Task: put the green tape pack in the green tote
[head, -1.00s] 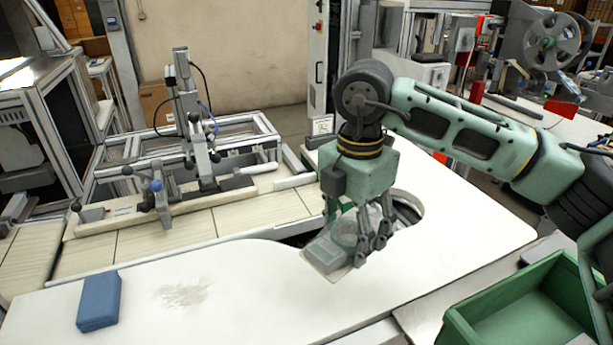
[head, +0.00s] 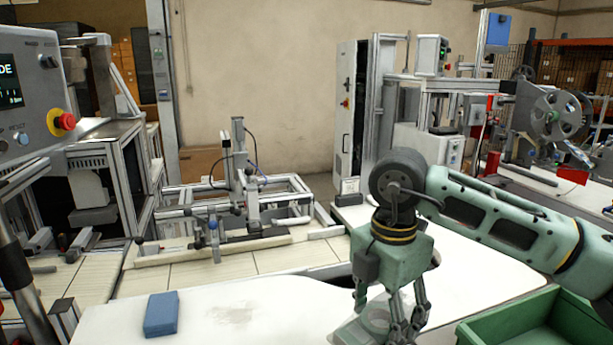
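The green tape pack (head: 372,325) is a pale, clear flat pack with a greenish round reel, near the bottom edge of the head view. My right gripper (head: 388,315) points down with its fingers on either side of the pack and appears shut on it. The fingers hide part of the pack, and I cannot tell whether it touches the white table (head: 290,315). The green tote (head: 580,312) stands to the right of the gripper, cut off by the bottom and right edges. My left gripper is not in view.
A blue block (head: 161,314) lies on the table at the left. A metal fixture (head: 246,190) stands behind the table. My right arm spans above the table's right part. The table between the blue block and the gripper is clear.

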